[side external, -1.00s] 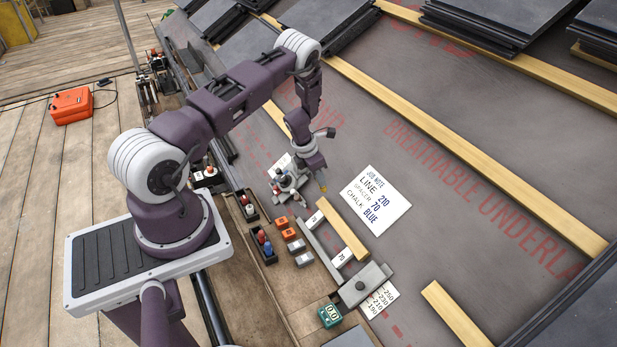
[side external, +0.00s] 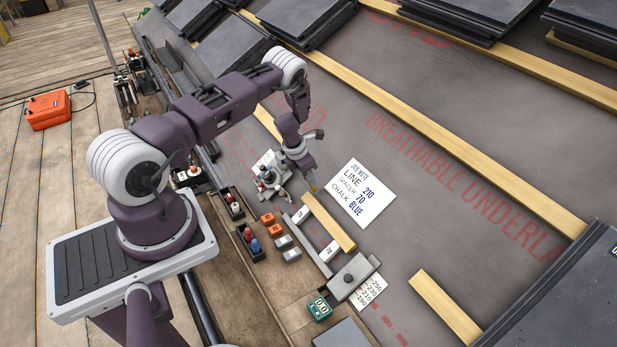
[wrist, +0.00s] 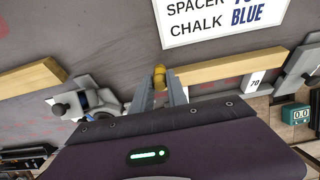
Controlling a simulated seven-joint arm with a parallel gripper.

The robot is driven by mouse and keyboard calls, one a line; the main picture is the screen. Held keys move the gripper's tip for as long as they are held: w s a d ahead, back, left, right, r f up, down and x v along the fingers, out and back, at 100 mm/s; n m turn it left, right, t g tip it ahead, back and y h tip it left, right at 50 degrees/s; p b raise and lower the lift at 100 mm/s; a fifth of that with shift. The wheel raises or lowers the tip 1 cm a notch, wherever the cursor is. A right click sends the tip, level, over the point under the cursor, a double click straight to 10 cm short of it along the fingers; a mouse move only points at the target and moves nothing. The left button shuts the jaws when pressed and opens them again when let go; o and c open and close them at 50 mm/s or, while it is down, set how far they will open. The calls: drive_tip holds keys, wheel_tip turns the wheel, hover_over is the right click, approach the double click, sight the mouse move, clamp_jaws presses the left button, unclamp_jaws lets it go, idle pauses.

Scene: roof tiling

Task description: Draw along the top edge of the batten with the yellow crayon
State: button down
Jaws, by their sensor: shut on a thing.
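My gripper (wrist: 160,88) is shut on the yellow crayon (wrist: 159,72), whose end shows between the fingertips in the wrist view. The side view shows my gripper (side external: 309,180) pointing down with the crayon (side external: 313,187) at its tip. The short wooden batten (side external: 328,221) lies on the grey underlay. The crayon end is at the batten's far end in the side view, by the left end of the batten (wrist: 225,69) in the wrist view. I cannot tell whether it touches. No yellow line is visible on the batten.
White blocks marked 70 (side external: 329,250) sit along the batten, with a grey clamp-like block (side external: 354,278) at its near end. A job note card (side external: 362,193) lies beside it, reading line 210, spacer 70, chalk blue. A chalk-line tool (side external: 270,180) stands behind my gripper.

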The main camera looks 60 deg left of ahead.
drive_tip(key=shift+w+f, duration=0.35)
drive_tip(key=shift+f, duration=0.15)
drive_tip(key=shift+d, duration=0.1)
idle(0.3)
drive_tip(key=shift+d, duration=0.55)
drive_tip(key=shift+d, duration=10.35)
